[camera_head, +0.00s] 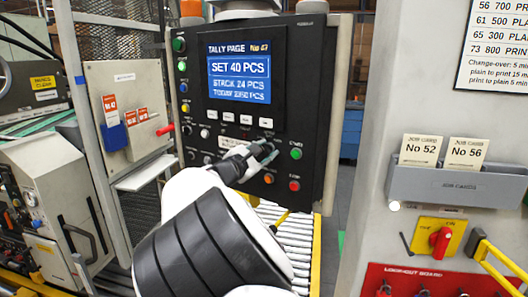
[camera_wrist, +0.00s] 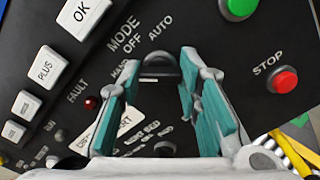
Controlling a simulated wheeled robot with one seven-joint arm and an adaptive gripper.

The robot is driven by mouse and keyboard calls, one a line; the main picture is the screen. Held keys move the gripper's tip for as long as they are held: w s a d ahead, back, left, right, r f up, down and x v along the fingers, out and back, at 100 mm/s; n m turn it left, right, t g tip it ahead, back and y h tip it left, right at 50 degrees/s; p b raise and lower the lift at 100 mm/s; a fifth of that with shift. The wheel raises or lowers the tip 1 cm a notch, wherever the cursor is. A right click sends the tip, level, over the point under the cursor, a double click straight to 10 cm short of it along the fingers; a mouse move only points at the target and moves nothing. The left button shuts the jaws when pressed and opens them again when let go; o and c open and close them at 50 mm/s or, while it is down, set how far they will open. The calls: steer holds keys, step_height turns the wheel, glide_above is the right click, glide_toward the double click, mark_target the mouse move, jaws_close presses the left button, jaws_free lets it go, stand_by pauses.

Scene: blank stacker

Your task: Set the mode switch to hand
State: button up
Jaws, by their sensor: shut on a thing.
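The mode switch (camera_wrist: 159,66) is a dark, rounded knob on the black control panel (camera_head: 317,120). In the wrist view the words MODE, HAND, OFF and AUTO are printed around it, with HAND beside the left finger. My gripper (camera_wrist: 159,62) has its teal-padded fingers on either side of the knob, shut on it at the tips. In the head view my gripper (camera_head: 266,150) reaches the lower middle of the panel and covers the switch. I cannot tell which word the knob points to.
A green button (camera_wrist: 238,6) and a red STOP button (camera_wrist: 284,80) sit right of the switch. OK (camera_wrist: 82,14) and PLUS (camera_wrist: 54,76) keys and a red FAULT lamp (camera_wrist: 92,103) lie left. A lit screen (camera_head: 240,68) is above. A roller conveyor (camera_head: 300,240) runs below.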

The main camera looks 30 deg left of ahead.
steer(key=o, duration=1.1)
steer(key=shift+o, duration=0.2)
steer(key=shift+s, duration=0.1)
steer(key=s+a, duration=0.1)
steer(key=s, duration=1)
steer(key=shift+s+a, duration=0.15)
steer(key=shift+s, duration=0.2)
